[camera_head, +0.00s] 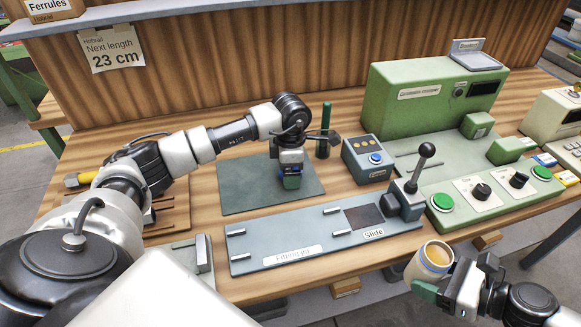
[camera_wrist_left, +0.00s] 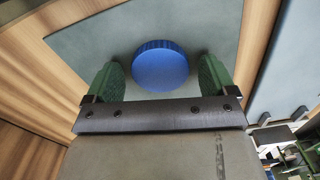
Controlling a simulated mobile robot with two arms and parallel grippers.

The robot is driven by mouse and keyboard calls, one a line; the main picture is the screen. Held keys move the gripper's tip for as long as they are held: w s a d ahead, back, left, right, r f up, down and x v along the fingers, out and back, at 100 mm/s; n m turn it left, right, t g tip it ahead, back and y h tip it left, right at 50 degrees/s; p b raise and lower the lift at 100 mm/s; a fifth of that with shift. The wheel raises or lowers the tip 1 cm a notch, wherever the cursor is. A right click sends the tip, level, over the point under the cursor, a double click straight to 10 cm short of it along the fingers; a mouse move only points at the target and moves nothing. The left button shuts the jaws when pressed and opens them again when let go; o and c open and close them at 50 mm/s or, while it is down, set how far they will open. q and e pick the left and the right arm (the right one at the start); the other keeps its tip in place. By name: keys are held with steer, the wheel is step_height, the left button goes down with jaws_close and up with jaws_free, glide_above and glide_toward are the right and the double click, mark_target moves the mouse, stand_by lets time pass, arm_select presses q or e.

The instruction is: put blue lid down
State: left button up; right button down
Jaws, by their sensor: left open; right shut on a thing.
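The blue lid (camera_wrist_left: 160,67) lies on the grey-green mat (camera_wrist_left: 90,38) in the left wrist view, its ribbed side showing. My left gripper (camera_wrist_left: 158,78) is open, with one green finger on each side of the lid and a visible gap to both. In the head view my left gripper (camera_head: 290,180) points down over the mat (camera_head: 240,199), and the lid is mostly hidden there. My right gripper (camera_head: 432,286) is shut on an open jar (camera_head: 436,258) with a yellowish inside and a blue band, held off the front edge of the table.
A fitting jig (camera_head: 285,262) with a lever lies in front of the mat.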

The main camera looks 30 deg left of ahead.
arm_select(q)
step_height(320, 180, up, 13)
steer(key=b, duration=0.1)
steer(key=shift+f, duration=0.2)
